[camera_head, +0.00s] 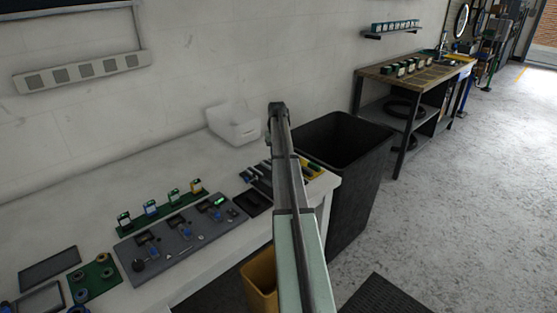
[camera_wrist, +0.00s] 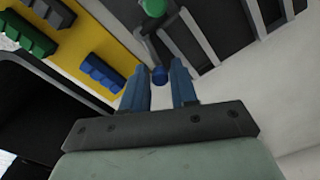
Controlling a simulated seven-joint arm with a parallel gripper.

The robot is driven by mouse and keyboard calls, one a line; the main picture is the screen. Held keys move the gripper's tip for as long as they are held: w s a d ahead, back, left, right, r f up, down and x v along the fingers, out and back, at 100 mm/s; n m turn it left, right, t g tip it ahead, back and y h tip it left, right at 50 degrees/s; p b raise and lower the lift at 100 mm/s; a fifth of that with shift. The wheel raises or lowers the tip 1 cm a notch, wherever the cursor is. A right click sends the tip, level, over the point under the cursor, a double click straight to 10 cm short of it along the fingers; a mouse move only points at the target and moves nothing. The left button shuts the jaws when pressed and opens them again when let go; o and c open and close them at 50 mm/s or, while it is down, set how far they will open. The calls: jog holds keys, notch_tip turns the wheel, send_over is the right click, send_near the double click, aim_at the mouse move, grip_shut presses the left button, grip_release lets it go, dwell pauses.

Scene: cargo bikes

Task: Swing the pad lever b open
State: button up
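In the wrist view my gripper (camera_wrist: 161,80) is open, its two blue fingers apart. No label shows which lever is b. In the head view my arm crosses the middle of the picture and my gripper cannot be made out. The dark barred fixture (camera_head: 257,176) is partly hidden behind my arm.
A yellow tray (camera_wrist: 66,55) with green and blue blocks lies left of the fingers in the wrist view. In the head view, a grey lever panel (camera_head: 180,240) is on the bench, a white box (camera_head: 236,128) stands behind, and a black bin (camera_head: 350,165) stands right of the bench.

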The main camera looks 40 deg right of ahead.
grip_shut()
jog(key=shift+d, duration=0.1)
